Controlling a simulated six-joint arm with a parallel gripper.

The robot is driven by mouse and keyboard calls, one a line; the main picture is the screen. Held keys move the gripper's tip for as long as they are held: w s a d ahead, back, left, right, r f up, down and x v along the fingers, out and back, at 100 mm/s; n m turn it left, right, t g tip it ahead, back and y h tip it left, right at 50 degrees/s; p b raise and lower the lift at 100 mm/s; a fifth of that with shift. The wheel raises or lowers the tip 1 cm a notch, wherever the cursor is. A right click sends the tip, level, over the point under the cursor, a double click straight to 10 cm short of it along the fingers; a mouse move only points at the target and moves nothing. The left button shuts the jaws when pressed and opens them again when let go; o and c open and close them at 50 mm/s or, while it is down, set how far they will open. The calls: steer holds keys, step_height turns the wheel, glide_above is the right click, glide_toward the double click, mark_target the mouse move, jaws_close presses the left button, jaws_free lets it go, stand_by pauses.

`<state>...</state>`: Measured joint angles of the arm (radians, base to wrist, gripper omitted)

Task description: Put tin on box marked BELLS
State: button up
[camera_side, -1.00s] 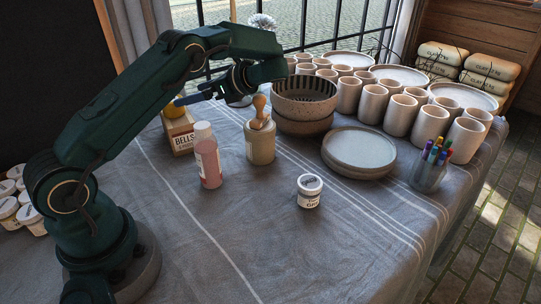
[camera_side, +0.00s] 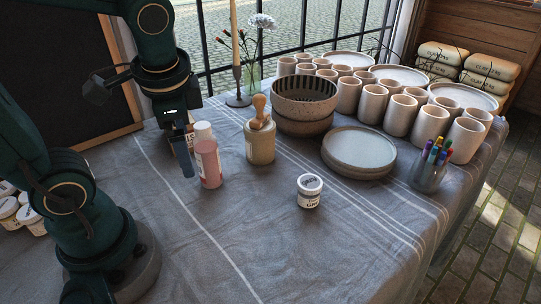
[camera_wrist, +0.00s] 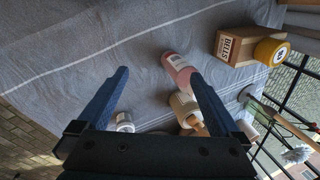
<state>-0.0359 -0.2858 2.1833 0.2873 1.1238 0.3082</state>
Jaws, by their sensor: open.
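The yellow tin (camera_wrist: 270,52) rests on top of the box marked BELLS (camera_wrist: 237,45) in the wrist view, at the upper right. In the side view my arm hides the tin, and only a strip of the box (camera_side: 189,142) shows behind my gripper. My gripper (camera_wrist: 158,75) is open and empty, with its blue fingers spread apart in the wrist view. In the side view my gripper (camera_side: 186,168) points down just left of the pink bottle and in front of the box, apart from the tin.
The pink bottle (camera_side: 208,163) stands close to my gripper. A beige jar with a wooden-handled tool (camera_side: 260,143), stacked bowls (camera_side: 304,103) and plates (camera_side: 359,152) stand to the right. A small white pot (camera_side: 310,190) is nearer the front. The front of the cloth is clear.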

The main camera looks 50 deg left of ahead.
steer(key=s+d+r+n+t+h, duration=0.1)
steer(key=d+n+t+h, duration=0.2)
steer(key=d, duration=0.3)
steer(key=shift+s+d+r+n+t, duration=0.15)
steer(key=shift+s+n+t, duration=0.1)
steer(key=shift+n+t, duration=0.4)
